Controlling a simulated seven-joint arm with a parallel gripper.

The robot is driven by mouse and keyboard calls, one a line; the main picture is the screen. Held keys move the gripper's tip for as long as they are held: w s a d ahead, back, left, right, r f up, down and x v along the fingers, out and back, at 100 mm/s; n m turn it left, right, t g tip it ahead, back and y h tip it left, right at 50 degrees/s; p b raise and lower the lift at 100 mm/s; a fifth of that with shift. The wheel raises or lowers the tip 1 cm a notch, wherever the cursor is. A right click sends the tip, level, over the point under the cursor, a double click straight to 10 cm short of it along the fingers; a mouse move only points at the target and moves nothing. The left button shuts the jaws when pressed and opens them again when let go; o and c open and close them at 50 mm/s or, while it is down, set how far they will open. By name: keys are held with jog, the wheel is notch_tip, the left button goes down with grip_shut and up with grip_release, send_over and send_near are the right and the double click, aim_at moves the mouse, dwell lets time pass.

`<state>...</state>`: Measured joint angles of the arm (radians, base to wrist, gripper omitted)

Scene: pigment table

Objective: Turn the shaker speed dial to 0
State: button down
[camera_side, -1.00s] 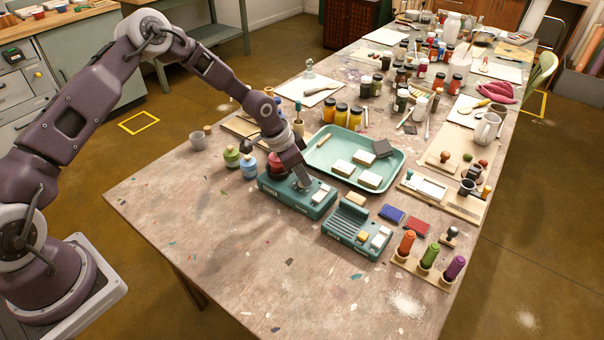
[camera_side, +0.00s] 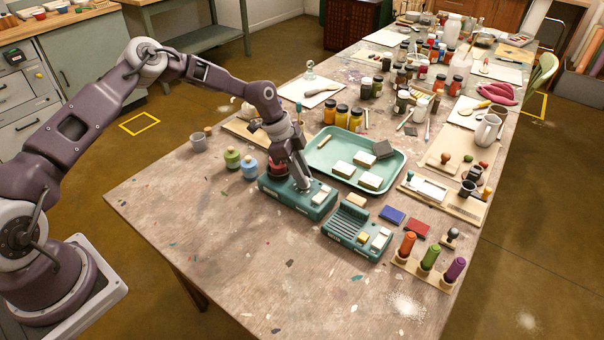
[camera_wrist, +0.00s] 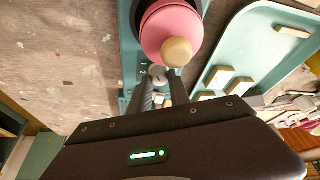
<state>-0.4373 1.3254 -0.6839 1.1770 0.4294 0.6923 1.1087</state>
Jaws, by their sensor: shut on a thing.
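The shaker (camera_side: 318,211) is a low teal box on the wooden table, with a red jar (camera_side: 278,166) on its left part and pale controls (camera_side: 321,195) on its right part. My gripper (camera_side: 304,187) points down at the top of the shaker, just right of the jar. In the wrist view the pinkish-red jar (camera_wrist: 160,28) with its cream knob is beyond my fingers. My fingers are shut on the speed dial, a small grey round piece (camera_wrist: 157,71) between the fingertips. The fingers largely cover it, and its marks cannot be read.
A second teal device (camera_side: 345,222) with a ribbed top stands to the right. A pale green tray (camera_side: 320,148) with several blocks lies behind the shaker. Green (camera_side: 232,158) and blue (camera_side: 249,168) bottles stand to the left. The front of the table is clear.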

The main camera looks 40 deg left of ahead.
jog(key=shift+f, duration=0.1)
dwell(0.4)
jog(key=c, duration=1.3)
grip_release()
jog(key=shift+o, duration=0.2)
jog(key=v, duration=0.7)
